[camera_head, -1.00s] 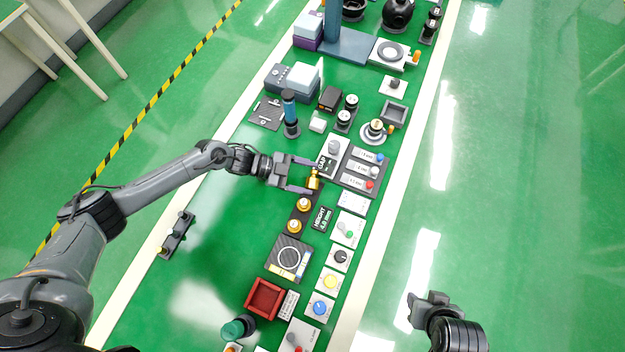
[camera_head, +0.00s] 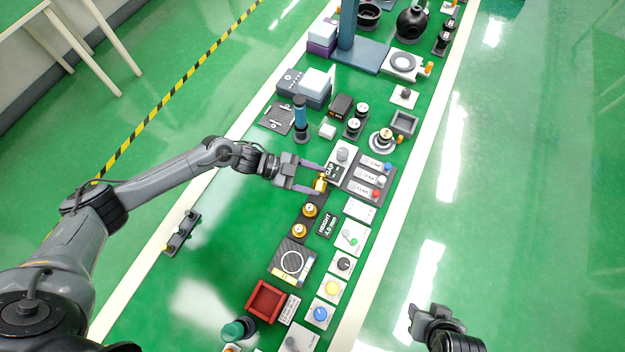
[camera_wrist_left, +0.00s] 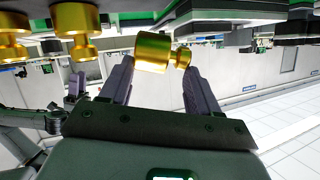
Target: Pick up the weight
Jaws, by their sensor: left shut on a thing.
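A small gold weight (camera_head: 320,184) is held between the two fingers of my left gripper (camera_head: 317,178), at the far end of the dark weight holder (camera_head: 304,221). In the left wrist view the held weight (camera_wrist_left: 155,52) lies sideways between the fingertips, tilted compared with the other weights. Two more gold weights (camera_head: 309,210) (camera_head: 299,230) stand on the holder; they also show at the upper left of the wrist view (camera_wrist_left: 76,28). My right gripper (camera_head: 425,318) is at the bottom right, away from the weights; its jaw opening is unclear.
Just beyond the held weight are a grey GAP panel (camera_head: 343,155) and a dark panel with coloured knobs (camera_head: 369,178). A HEIGHT display (camera_head: 327,223), round-patterned pad (camera_head: 291,262) and red tray (camera_head: 266,300) lie nearer. Open green surface lies left of the holder.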

